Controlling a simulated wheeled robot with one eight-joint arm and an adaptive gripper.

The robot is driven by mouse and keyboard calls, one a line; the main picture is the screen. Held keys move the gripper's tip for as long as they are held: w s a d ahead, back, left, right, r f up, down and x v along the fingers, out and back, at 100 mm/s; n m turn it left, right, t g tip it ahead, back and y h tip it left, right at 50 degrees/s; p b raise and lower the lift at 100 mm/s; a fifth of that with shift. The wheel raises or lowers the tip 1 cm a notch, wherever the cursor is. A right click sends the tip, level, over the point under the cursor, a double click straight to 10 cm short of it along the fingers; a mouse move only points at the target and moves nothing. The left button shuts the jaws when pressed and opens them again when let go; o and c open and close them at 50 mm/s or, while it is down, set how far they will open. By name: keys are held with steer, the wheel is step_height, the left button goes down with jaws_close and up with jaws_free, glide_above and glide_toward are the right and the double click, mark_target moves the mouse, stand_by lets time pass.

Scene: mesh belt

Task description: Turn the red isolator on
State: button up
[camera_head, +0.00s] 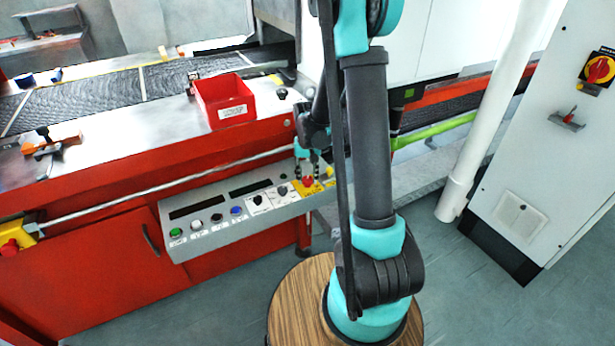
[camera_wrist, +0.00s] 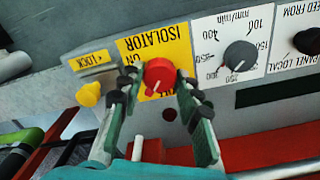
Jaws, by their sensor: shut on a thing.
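The red isolator knob (camera_wrist: 158,73) sits on a yellow label reading ISOLATOR, upside down in the wrist view. A pale pointer mark on its face points down and slightly left there. My gripper (camera_wrist: 155,92) has one finger on each side of the knob and is shut on it. In the head view my gripper (camera_head: 307,168) reaches down to the right end of the control panel (camera_head: 187,250). The red knob (camera_head: 308,181) shows small between the fingertips. The ON lettering is partly hidden, so I cannot tell the knob's exact setting.
Beside the isolator are a yellow lock knob (camera_wrist: 88,94) and a grey speed dial (camera_wrist: 239,56). Several buttons line the panel. A red bin (camera_head: 222,101) stands on the machine above. A white cabinet at right carries another red rotary switch (camera_head: 599,69).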

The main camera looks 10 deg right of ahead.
mark_target(307, 179)
steer(key=m, duration=0.5)
steer(key=shift+m, duration=0.3)
steer(key=m, duration=0.4)
steer(key=shift+m, duration=0.4)
steer(key=o, duration=1.1)
steer(key=shift+o, duration=0.2)
step_height(307, 179, up, 12)
